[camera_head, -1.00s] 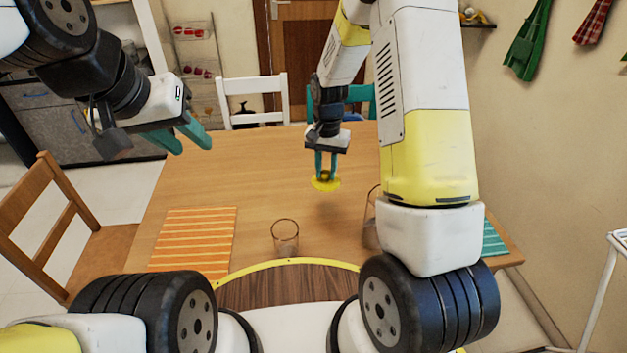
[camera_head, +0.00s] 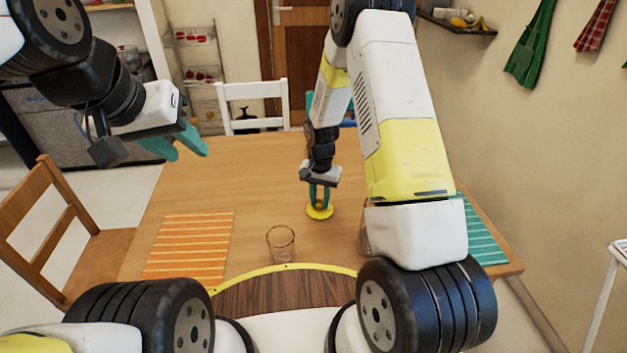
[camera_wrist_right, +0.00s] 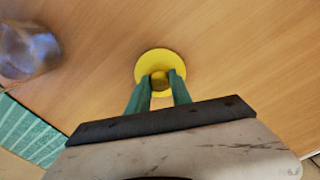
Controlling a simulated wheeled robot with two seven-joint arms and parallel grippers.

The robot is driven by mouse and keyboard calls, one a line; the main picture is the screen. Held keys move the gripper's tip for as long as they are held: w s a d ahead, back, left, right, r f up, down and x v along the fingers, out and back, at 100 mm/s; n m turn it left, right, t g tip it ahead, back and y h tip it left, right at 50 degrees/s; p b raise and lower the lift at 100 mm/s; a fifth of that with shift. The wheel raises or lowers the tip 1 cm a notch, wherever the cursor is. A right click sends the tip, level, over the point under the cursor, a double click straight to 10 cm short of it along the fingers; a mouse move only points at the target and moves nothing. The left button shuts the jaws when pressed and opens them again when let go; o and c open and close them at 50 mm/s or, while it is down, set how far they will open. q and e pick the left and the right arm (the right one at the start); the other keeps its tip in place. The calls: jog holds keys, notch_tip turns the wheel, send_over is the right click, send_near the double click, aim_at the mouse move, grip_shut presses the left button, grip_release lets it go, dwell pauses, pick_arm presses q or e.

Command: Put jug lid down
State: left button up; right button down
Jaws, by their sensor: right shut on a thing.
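The yellow jug lid (camera_head: 319,212) is at the middle of the wooden table (camera_head: 230,180), round and flat with a small knob on top. My right gripper (camera_head: 319,190) points down and is shut on the knob. In the right wrist view the lid (camera_wrist_right: 146,66) lies flat between the fingertips (camera_wrist_right: 161,78), over the table top. The lid is on or very close to the table; I cannot tell if it touches. My left gripper (camera_head: 180,143) hangs at the upper left, empty, its fingers apart.
Another glass (camera_wrist_right: 28,50) is beside the striped teal mat (camera_wrist_right: 30,132), mostly behind my right arm in the head view. An orange striped mat (camera_head: 190,245) lies at left. Table around the lid is clear.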

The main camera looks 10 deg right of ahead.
jog(key=shift+f, duration=0.1)
jog(key=c, duration=1.1)
grip_release()
jog(key=shift+c, duration=0.2)
notch_tip(320, 180, up, 12)
notch_tip(320, 180, up, 17)
jog(key=n+t+y, duration=0.1)
jog(key=n+t, duration=0.1)
jog(key=t, duration=0.1)
send_over(320, 201)
jog(key=s+d, duration=0.2)
jog(key=s, duration=0.6)
jog(key=s+r+n+t, duration=0.1)
jog(key=s+r, duration=0.3)
jog(key=s, duration=0.4)
jog(key=s+r+n+t+y, duration=0.1)
jog(key=s+r, duration=0.3)
jog(key=s, duration=0.4)
jog(key=shift+d+r+n+t, duration=0.3)
jog(key=shift+n+t, duration=0.3)
jog(key=shift+n, duration=0.3)
